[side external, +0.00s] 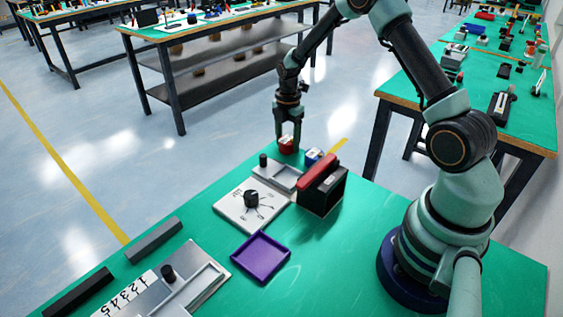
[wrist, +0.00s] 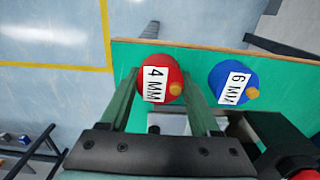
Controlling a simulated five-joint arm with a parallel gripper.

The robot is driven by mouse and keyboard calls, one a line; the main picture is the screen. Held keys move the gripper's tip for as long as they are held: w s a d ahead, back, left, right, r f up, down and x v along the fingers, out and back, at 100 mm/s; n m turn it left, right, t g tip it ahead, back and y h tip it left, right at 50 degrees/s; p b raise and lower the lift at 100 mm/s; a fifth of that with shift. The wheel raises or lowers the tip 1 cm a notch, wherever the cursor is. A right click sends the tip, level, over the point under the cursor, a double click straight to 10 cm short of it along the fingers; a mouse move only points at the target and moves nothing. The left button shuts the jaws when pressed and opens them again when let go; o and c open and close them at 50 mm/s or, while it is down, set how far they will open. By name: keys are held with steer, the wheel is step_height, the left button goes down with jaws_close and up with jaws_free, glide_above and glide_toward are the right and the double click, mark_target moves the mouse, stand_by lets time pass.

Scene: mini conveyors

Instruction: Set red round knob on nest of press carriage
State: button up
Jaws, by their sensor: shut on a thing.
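The red round knob (wrist: 161,74) has a white "4 MM" label and a small orange-yellow spot. My gripper (wrist: 160,85) is shut on it, with a finger on each side. In the side view, the red knob (side external: 286,147) is between the fingertips near the table's far corner; I cannot tell whether it touches the table. A grey slide with a shallow recess (side external: 283,175) and a black post (side external: 263,160) lies just nearer the camera, beside a red and black block (side external: 320,187). It looks like the press carriage, but the nest is not clear.
A blue round knob labelled "6 MM" (wrist: 231,80) stands right of the red one. A light plate with a black dial (side external: 251,199) and an empty purple tray (side external: 261,256) are nearer the camera. A numbered slide (side external: 205,284) and dark bars (side external: 154,241) lie lower left.

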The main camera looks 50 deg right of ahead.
mark_target(287, 140)
steer(key=shift+f, duration=0.15)
steer(key=o, duration=1.4)
steer(key=shift+c, duration=0.2)
step_height(287, 140, up, 12)
steer(key=s+a+r+m+t, duration=0.3)
steer(key=s+a+r+m, duration=0.3)
steer(key=a+r+m, duration=0.3)
steer(key=s+a+r+m+t, duration=0.1)
steer(key=s+a+r+m, duration=0.1)
steer(key=s+m, duration=0.2)
steer(key=s+a+r+m+t, duration=0.1)
steer(key=s+a+m, duration=0.2)
steer(key=s, duration=0.3)
steer(key=shift+a+r+m+t, duration=0.15)
steer(key=shift+r+m+t, duration=0.2)
steer(key=shift+m, duration=0.35)
steer(key=shift+o, duration=0.5)
steer(key=shift+s+a+m, duration=0.1)
steer(key=shift+s+m, duration=0.1)
steer(key=shift+m, duration=0.1)
